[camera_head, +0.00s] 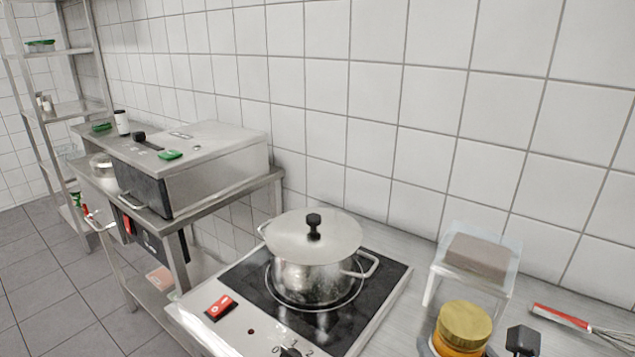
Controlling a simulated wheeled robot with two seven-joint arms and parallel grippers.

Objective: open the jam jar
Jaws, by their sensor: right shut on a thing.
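The jam jar (460,348) is at the bottom edge, right of centre, with a gold lid (465,322) on top. Orange shows below the lid, and the lower part of the jar is cut off by the frame. My right gripper (457,352) is only partly in view at the bottom edge, with grey parts on both sides of the jar just below the lid. It is shut on the jar. My left gripper is not in view.
A lidded steel pot (312,258) stands on the black hob (380,285) left of the jar. A clear stand (495,290) with a brown block is behind the jar. A red-handled whisk (562,317) lies to the right. A small black object (523,340) is close beside the jar.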

